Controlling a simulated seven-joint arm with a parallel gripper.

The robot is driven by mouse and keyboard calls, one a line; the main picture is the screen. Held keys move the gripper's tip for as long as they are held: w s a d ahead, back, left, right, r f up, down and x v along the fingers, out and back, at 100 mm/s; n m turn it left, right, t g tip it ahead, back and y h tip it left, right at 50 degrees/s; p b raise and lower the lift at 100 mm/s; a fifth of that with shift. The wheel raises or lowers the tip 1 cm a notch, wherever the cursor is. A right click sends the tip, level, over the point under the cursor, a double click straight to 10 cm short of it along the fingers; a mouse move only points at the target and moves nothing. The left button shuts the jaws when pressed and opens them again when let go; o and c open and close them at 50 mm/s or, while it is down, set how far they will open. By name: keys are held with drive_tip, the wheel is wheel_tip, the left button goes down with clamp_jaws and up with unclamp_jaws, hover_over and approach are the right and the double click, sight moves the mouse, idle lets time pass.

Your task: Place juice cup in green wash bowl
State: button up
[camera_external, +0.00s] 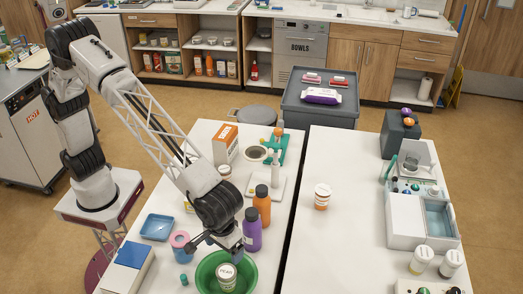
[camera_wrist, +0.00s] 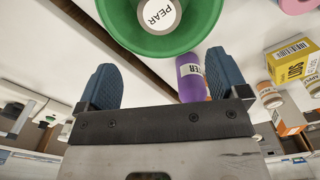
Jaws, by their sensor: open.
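The green wash bowl (camera_external: 252,280) stands at the near end of the left white table. The juice cup (camera_external: 227,279), with a white lid reading PEAR, is inside the bowl and looks upright. In the wrist view the green bowl (camera_wrist: 190,42) and the cup's lid (camera_wrist: 158,14) show at the top edge. My gripper (camera_external: 222,243) is just above the far side of the bowl, apart from the cup. In the wrist view my gripper (camera_wrist: 163,85) has its two blue fingers wide apart with nothing between the tips.
A purple bottle (camera_external: 252,230) and an orange bottle (camera_external: 262,205) stand close beside my gripper. The right table's middle is mostly clear around a white-lidded jar (camera_external: 322,197).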

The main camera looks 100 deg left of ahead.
drive_tip(key=s+a+r+m, duration=0.2)
drive_tip(key=s+a+r, duration=0.2)
drive_tip(key=s+a, duration=0.35)
drive_tip(key=s+a+r+m+t, duration=0.1)
drive_tip(key=s+a+r+m, duration=0.1)
drive_tip(key=s+a+r, duration=0.5)
drive_tip(key=s+a+r+m, duration=0.2)
drive_tip(key=s+a, duration=0.4)
drive_tip(key=a, duration=0.3)
drive_tip(key=s+a+f+m, duration=0.1)
drive_tip(key=s+a+m, duration=0.2)
drive_tip(key=s, duration=1)
drive_tip(key=s+a+f+m+t, duration=0.1)
drive_tip(key=s+a+m, duration=0.2)
drive_tip(key=s+a, duration=0.6)
drive_tip(key=s, duration=0.4)
drive_tip(key=shift+s+a+f+m+t, duration=0.15)
drive_tip(key=shift+a+f+m+t, duration=0.15)
drive_tip(key=shift+f+m, duration=0.1)
